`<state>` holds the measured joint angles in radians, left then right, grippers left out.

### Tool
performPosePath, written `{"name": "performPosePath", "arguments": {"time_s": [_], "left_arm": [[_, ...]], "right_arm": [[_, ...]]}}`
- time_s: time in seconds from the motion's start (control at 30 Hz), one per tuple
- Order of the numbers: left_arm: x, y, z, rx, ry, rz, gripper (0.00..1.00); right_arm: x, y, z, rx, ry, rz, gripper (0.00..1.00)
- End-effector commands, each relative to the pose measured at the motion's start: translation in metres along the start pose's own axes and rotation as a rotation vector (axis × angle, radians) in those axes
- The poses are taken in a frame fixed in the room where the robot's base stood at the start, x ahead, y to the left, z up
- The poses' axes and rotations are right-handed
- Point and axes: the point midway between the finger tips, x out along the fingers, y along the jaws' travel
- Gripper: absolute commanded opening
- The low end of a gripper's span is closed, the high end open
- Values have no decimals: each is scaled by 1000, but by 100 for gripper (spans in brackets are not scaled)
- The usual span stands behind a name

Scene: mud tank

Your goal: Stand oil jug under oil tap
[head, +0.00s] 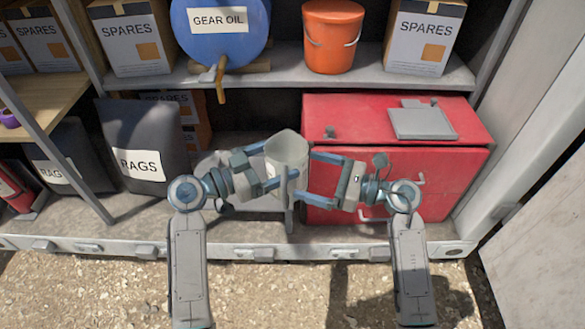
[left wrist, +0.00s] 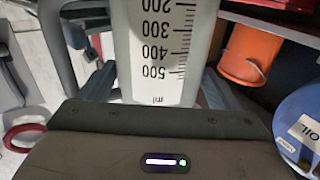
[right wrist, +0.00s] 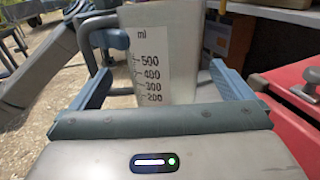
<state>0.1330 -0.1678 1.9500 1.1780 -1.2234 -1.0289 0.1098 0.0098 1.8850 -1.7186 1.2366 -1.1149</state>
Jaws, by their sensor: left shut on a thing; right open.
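The pale grey jug (head: 287,152) is held upright between my two grippers, above the lower shelf at the front. Its printed scale shows in the left wrist view (left wrist: 160,60) and the right wrist view (right wrist: 160,65). My left gripper (head: 277,168) is shut on the jug. My right gripper (head: 305,176) is open, its fingers reaching to either side of the jug from the right. The handle is on the near side, in front of the body. The oil tap (head: 220,78) hangs from the blue gear oil drum (head: 220,30), up and left of the jug.
A red box (head: 400,165) stands right of the jug, with a grey plate (head: 422,122) on top. Black rags bags (head: 140,145) stand at left. The upper shelf (head: 290,70) carries an orange bucket (head: 332,38) and spares boxes (head: 135,40). Shelf floor below the tap looks clear.

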Motion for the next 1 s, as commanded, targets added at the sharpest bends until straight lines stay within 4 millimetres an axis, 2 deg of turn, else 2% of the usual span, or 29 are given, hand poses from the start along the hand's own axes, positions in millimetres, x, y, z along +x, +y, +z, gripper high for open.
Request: {"name": "performPosePath", "arguments": {"time_s": [0.1,0.3,0.5,0.77,1.0], "left_arm": [[0,0,0,0,1,0,56],[0,0,0,0,1,0,56],[0,0,0,0,1,0,56],[0,0,0,0,1,0,56],[0,0,0,0,1,-1,56]], "right_arm": [[22,0,1,2,-5,-1,100],[49,0,0,2,-3,0,100],[60,0,0,1,-1,-1,100],[61,0,0,1,0,-1,100],[60,0,0,1,0,0,57]]}}
